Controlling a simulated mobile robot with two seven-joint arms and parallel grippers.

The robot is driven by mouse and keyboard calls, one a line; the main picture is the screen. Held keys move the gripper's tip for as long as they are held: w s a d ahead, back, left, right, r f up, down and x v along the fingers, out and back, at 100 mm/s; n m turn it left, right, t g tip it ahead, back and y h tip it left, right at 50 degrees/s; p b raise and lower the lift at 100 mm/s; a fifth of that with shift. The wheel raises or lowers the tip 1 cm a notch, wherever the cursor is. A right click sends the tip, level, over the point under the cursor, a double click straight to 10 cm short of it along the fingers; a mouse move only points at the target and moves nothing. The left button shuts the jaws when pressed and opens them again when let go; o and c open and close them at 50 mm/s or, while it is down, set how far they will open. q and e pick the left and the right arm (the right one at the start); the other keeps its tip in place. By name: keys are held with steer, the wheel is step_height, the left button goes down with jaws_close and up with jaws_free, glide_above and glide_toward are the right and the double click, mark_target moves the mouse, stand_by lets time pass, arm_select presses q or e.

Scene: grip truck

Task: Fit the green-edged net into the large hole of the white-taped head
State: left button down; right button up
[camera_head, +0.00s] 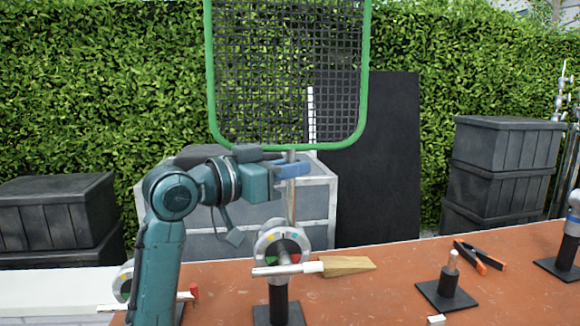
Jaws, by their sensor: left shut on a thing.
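The green-edged net (365,75) stands upright at the top centre, its top cut off by the picture edge. Its metal stem (291,205) runs down below the frame. My left gripper (290,170) is shut on this stem just under the green edge. The round grip head (283,240) with a white-ended handle stands on a black post below. The stem's lower end meets the top of this head in the picture; I cannot tell whether it is inside a hole. My right gripper is not in view.
A wooden wedge (348,265) shows right of the head's handle. A short peg stand (447,287) and orange-black pliers (480,257) are on the brown table (390,295). Another head (574,200) stands at the right edge. One more (123,280) is partly behind my left arm.

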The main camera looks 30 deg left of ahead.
mark_target(288, 193)
arm_select(q)
steer(key=shift+f+b, duration=0.7)
steer(key=shift+f, duration=0.4)
steer(key=shift+f+b, duration=0.35)
steer(key=shift+f, duration=0.2)
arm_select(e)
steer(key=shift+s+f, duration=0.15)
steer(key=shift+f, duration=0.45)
arm_select(q)
steer(key=shift+f, duration=0.25)
steer(key=shift+d+f, duration=0.15)
steer(key=shift+f, duration=0.05)
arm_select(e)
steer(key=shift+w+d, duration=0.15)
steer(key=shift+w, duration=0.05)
